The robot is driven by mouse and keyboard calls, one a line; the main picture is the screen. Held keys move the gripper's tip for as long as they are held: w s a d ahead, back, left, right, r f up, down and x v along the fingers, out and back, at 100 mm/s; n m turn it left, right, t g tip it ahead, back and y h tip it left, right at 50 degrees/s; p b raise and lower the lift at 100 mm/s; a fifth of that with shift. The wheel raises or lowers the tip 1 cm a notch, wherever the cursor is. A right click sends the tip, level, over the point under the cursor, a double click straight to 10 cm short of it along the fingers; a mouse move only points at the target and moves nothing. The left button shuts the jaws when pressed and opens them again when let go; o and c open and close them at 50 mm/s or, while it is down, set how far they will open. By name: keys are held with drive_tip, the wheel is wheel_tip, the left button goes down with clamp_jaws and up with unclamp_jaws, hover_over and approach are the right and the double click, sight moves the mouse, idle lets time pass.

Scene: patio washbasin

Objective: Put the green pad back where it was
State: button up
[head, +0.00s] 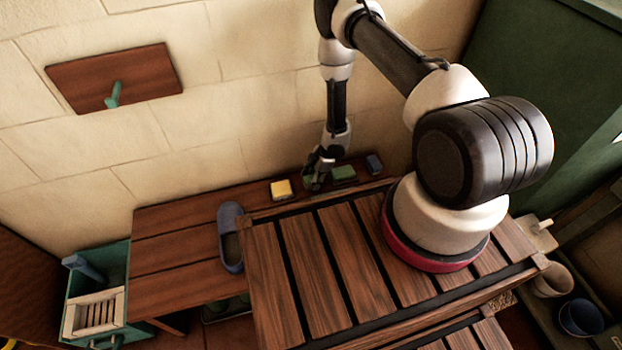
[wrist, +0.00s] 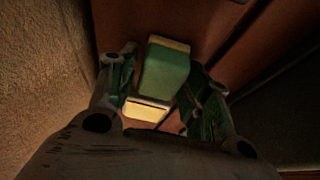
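A green pad (head: 343,174) lies on the low wooden bench near the wall, just right of my gripper (head: 317,181) in the head view. Another green patch shows at the gripper's left side; I cannot tell whether it is a pad or part of a finger. In the wrist view a green block (wrist: 163,75) with a pale far edge lies between my gripper's fingers (wrist: 163,68). A yellow face shows at its near end. The fingers stand apart, with a narrow gap on the left, and look open. Whether they touch the block on the right is unclear.
A yellow sponge (head: 281,190) lies left of the gripper and a small blue block (head: 374,164) lies right. A blue shoe-like item (head: 231,238) stands on the bench (head: 175,247). A slatted table (head: 268,268) stands in front. A teal crate (head: 122,290) is at left.

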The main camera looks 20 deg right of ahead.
idle(0.3)
drive_tip(key=v, duration=1.2)
drive_tip(key=shift+r, duration=0.1)
